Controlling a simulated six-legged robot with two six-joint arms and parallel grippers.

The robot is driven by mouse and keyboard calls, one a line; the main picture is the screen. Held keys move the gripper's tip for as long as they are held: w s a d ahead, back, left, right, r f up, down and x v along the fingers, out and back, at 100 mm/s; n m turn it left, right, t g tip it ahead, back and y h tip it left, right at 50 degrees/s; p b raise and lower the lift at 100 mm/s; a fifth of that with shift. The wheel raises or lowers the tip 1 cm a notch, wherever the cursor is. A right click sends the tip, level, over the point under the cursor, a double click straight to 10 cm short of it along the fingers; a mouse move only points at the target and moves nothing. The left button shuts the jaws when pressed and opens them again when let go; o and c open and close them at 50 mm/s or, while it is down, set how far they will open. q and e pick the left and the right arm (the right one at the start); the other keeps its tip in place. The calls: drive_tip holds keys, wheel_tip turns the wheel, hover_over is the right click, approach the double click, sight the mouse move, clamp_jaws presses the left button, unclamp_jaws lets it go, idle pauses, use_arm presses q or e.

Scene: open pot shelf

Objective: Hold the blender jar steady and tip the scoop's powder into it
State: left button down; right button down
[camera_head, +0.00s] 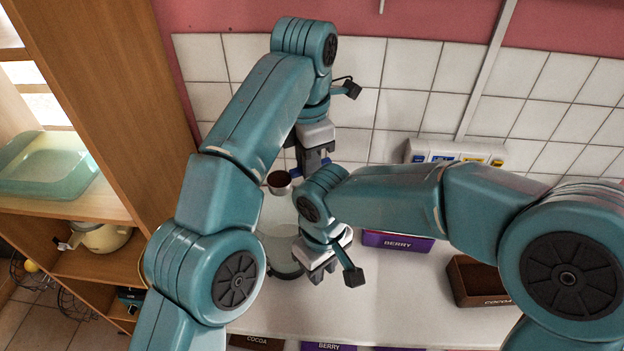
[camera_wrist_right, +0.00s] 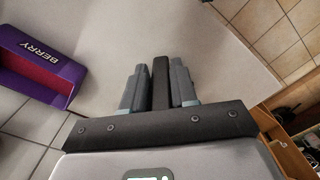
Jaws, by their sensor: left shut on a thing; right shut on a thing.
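A pale, see-through blender jar (camera_head: 280,240) stands on the white counter, partly hidden by my right gripper. My right gripper (camera_head: 318,272) is at its right side; in the right wrist view its fingers are shut on a dark upright bar, seemingly the jar's handle (camera_wrist_right: 160,82). A small white scoop (camera_head: 279,188) with dark brown powder (camera_head: 279,179) appears just beyond the jar in the head view, its bowl level. My left gripper (camera_head: 308,172), pointing down, is shut beside it, seemingly on its handle, which is hidden. I cannot tell whether the scoop is over the jar's mouth.
A purple BERRY box (camera_head: 398,242) and a brown COCOA box (camera_head: 475,282) sit to the right; the BERRY box also shows in the right wrist view (camera_wrist_right: 40,62). More labels line the front edge. A wooden shelf (camera_head: 95,262) stands left, a tiled wall (camera_head: 400,85) behind.

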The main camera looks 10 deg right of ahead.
sight(296, 170)
use_arm(q)
drive_tip(key=shift+s+a+r+h, duration=0.25)
drive_tip(key=shift+a+h, duration=0.1)
drive_tip(key=shift+h, duration=0.15)
use_arm(e)
drive_tip(key=shift+a+r, duration=0.1)
use_arm(q)
drive_tip(key=shift+s+a+r+t+h, duration=0.15)
drive_tip(key=shift+a+t+h, duration=0.4)
drive_tip(key=shift+h, duration=0.45)
drive_tip(key=h, duration=0.1)
drive_tip(key=a+h, duration=0.1)
drive_tip(key=t+h, duration=0.1)
drive_tip(key=shift+s+a+r, duration=0.2)
drive_tip(key=shift+s+r, duration=0.05)
drive_tip(key=a+h, duration=0.1)
drive_tip(key=h, duration=0.1)
drive_tip(key=a+t+h, duration=0.1)
drive_tip(key=h, duration=0.1)
drive_tip(key=shift+s+a+r+t, duration=0.1)
drive_tip(key=shift+s+a+t, duration=0.05)
drive_tip(key=shift+s+t, duration=0.15)
drive_tip(key=shift+s+a+r+t+h, duration=0.15)
drive_tip(key=shift+a+h, duration=0.1)
drive_tip(key=shift+h, duration=0.3)
drive_tip(key=shift+s+a+t+h, duration=0.1)
drive_tip(key=shift+a+h, duration=0.1)
drive_tip(key=shift+h, duration=0.35)
drive_tip(key=shift+d, duration=0.1)
